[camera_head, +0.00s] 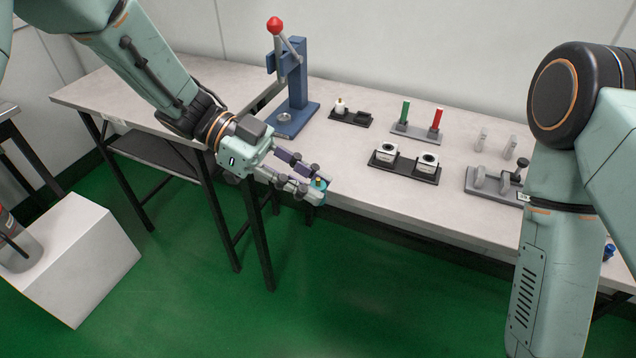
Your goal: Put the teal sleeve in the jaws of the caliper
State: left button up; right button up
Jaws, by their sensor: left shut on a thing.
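My left gripper (314,185) is shut on the teal sleeve (321,184), off the table's front edge at the middle of the view. A small yellow spot shows at the top of the sleeve, and the fingers hide part of it.
A blue press (292,85) with a red knob stands at the back left. Grey pegs (481,139) stand behind the caliper. The table's front strip is clear.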

pick_arm(q)
jog(key=s+a+r+n+t, duration=0.5)
jog(key=a+r+n+t, duration=0.1)
jog(key=r+t, duration=0.1)
jog(key=w+d+f+m+g+y, duration=0.4)
jog(key=f+m+g, duration=0.5)
jog(key=m+g, duration=0.3)
jog(key=shift+w+d+f+m+g, duration=0.3)
jog(key=shift+w+d+g, duration=0.2)
jog(key=shift+w+g, duration=0.2)
dwell(0.3)
